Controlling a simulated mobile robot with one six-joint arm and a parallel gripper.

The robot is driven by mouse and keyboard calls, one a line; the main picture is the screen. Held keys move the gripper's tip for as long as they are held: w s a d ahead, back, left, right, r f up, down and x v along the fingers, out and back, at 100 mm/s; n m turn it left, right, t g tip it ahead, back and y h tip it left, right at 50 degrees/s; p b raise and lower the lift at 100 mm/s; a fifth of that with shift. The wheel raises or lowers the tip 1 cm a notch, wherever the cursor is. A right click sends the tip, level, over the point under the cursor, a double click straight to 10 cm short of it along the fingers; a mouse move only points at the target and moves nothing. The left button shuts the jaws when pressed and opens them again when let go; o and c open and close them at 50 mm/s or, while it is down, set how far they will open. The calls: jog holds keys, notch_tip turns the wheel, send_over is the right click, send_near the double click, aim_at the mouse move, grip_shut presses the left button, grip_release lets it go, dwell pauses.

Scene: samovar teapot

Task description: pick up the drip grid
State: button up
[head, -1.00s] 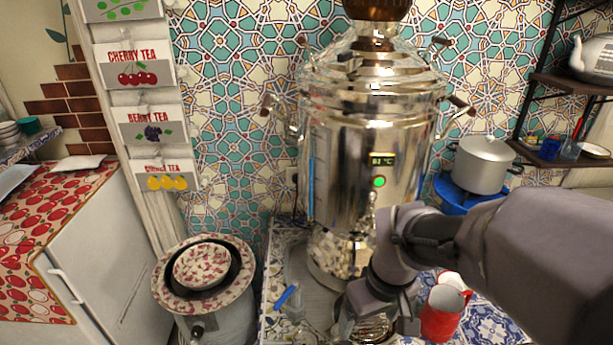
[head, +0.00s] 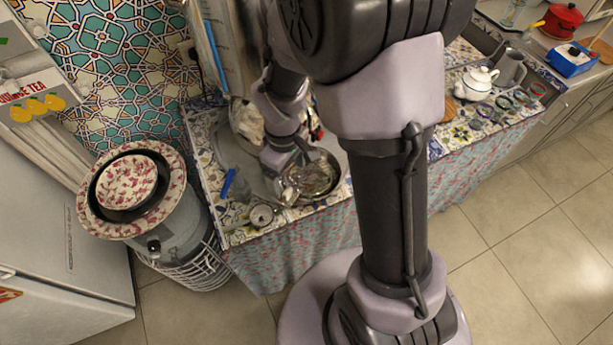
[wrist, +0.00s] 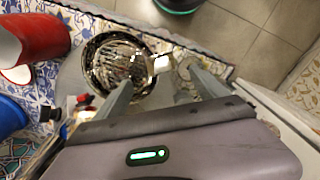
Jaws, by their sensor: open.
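A round, shiny metal piece with a ribbed, reflective inside, which looks like the drip grid in its bowl (wrist: 118,60), lies on the counter in the wrist view. I cannot tell grid from bowl clearly. It also shows in the head view (head: 312,178), partly behind my gripper. My gripper (wrist: 160,80) is open and empty, its fingers spread over the near right side of the round piece. In the head view my gripper (head: 291,172) points down at its left edge. Contact cannot be told.
A red mug (wrist: 32,42) stands left in the wrist view. A blue clip-like object (head: 229,183) and a small round gauge-like item (head: 262,215) lie on the counter (head: 222,158). A white teapot (head: 475,82) stands far right.

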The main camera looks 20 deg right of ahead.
aim_at(288, 189)
notch_tip(288, 189, down, 8)
jog(key=b, duration=0.3)
jog(key=shift+a+f, duration=0.1)
jog(key=shift+f, duration=0.15)
jog(key=shift+r, duration=0.1)
grip_shut()
